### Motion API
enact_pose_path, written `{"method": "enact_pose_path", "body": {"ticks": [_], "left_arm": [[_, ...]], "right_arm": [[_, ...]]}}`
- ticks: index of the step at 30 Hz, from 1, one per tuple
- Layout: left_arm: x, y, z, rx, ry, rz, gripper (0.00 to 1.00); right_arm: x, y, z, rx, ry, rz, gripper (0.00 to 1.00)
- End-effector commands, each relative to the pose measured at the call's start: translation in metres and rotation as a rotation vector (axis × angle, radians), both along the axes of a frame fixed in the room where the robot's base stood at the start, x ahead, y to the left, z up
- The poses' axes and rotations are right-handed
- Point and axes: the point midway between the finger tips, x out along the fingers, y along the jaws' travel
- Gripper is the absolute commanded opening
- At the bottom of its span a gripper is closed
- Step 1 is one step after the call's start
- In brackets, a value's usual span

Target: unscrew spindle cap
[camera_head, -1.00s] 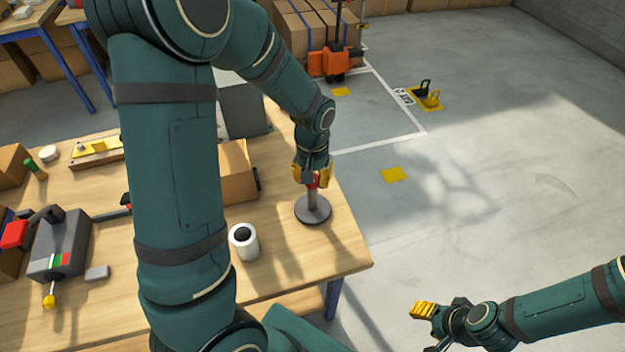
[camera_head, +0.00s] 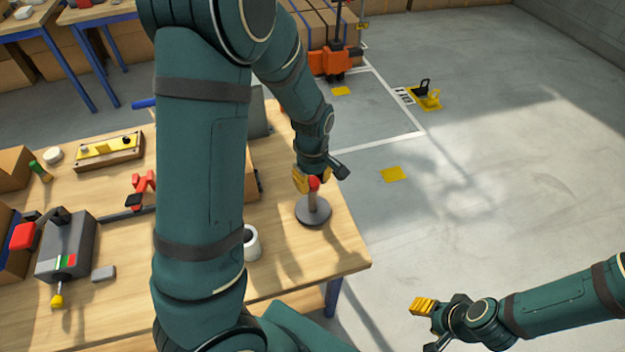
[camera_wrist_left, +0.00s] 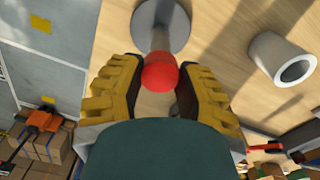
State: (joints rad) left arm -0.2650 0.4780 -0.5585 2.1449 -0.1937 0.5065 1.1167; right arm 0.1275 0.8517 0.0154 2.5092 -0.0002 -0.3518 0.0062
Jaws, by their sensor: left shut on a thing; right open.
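The spindle is a grey post (camera_head: 315,200) on a round dark base (camera_head: 313,213) near the right edge of the wooden table. A red cap (camera_head: 314,184) sits at its top. In the left wrist view the red cap (camera_wrist_left: 160,72) lies between the two yellow finger pads, with the post and base beyond it. My left gripper (camera_head: 306,182) is shut on the red cap. In the left wrist view its fingers (camera_wrist_left: 160,88) flank the cap. My right gripper (camera_head: 424,322) is open and empty over the floor at the lower right.
A white roll (camera_head: 252,244) stands left of the spindle, partly hidden by my arm; it also shows in the left wrist view (camera_wrist_left: 284,62). A grey device (camera_head: 66,245) and a red clamp (camera_head: 140,188) are further left.

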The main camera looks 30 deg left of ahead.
Motion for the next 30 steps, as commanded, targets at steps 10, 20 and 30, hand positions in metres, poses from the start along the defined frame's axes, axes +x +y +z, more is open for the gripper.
{"method": "enact_pose_path", "body": {"ticks": [10, 20, 30], "left_arm": [[-0.003, -0.001, 0.003, 0.002, 0.009, 0.610, 0.00], [-0.002, -0.001, -0.001, 0.000, 0.007, 0.664, 0.44], [-0.001, 0.000, 0.000, 0.000, 0.003, 0.661, 0.67]], "right_arm": [[0.000, 0.000, 0.048, 0.000, -0.001, 0.001, 0.47], [0.000, 0.000, 0.047, 0.000, 0.000, 0.000, 0.47], [0.000, 0.000, 0.047, 0.000, 0.000, 0.000, 0.47]]}}
